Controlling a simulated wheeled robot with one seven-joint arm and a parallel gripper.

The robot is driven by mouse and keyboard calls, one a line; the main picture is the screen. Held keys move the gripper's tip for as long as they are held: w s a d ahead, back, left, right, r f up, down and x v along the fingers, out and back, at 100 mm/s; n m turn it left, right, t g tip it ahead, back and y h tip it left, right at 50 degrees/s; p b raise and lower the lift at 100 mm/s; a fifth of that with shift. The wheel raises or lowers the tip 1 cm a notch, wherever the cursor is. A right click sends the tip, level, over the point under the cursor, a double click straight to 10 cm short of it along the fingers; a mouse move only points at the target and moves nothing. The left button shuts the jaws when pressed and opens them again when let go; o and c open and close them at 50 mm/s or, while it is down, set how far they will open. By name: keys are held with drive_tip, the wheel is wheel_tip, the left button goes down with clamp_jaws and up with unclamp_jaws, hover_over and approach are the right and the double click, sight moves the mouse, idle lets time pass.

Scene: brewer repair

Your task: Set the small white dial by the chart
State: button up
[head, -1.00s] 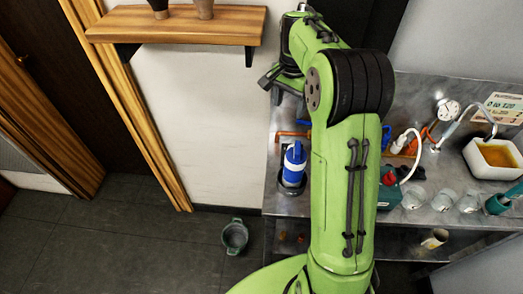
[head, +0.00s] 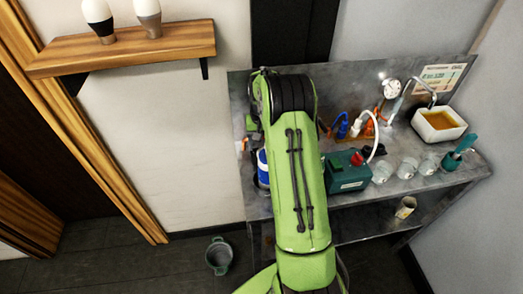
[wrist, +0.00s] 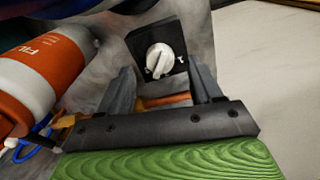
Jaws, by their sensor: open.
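The small white dial (wrist: 159,60) shows in the wrist view on a dark square plate fixed to a grey metal panel. Its raised grip bar is near upright, tilted slightly; small white marks lie at its lower left and right. My gripper (wrist: 162,88) is open, with one finger to each side below the dial and nothing between them. The fingers look apart from the dial. In the head view my green arm hides the gripper and the dial. The chart (head: 441,77), a pale card with green and orange print, stands at the bench's back right; its text is too small to read.
An orange and white cylinder (wrist: 40,80) lies close left of my gripper in the wrist view. An orange pipe (wrist: 168,99) runs behind the fingers. The bench (head: 350,199) carries a green box (head: 346,174), several clear cups and a white tub (head: 437,124).

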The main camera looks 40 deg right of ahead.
drive_tip(key=shift+f, duration=1.45)
drive_tip(key=c, duration=1.1)
drive_tip(key=shift+o, duration=0.2)
drive_tip(key=m, duration=0.4)
drive_tip(key=shift+m, duration=0.3)
drive_tip(key=o, duration=1.1)
drive_tip(key=shift+c, duration=0.2)
wheel_tip(320, 180, up, 16)
drive_tip(key=p, duration=0.2)
drive_tip(key=shift+a, duration=0.1)
